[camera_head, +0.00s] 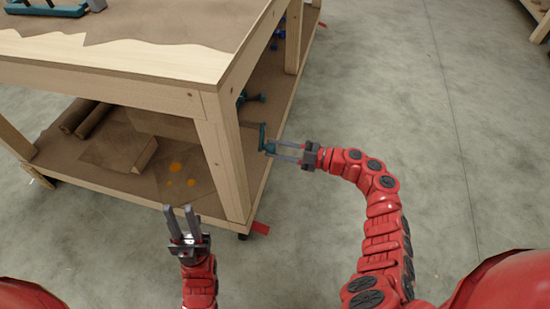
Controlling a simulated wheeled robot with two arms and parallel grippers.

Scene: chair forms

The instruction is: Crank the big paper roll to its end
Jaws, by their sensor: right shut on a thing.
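A teal crank handle (262,134) shows at the right side of the wooden workbench, just past its near leg. My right gripper (270,149) is at the crank, with its fingers shut on the handle. The big paper roll (160,124) seems to lie on the lower shelf behind the leg, with brown paper hanging toward the front; much of it is hidden. My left gripper (180,212) is open and empty in front of the bench, fingers pointing up in the picture.
The wooden workbench (150,97) fills the upper left. The bench's near leg (222,155) stands between my grippers. The concrete floor (430,110) on the right is clear.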

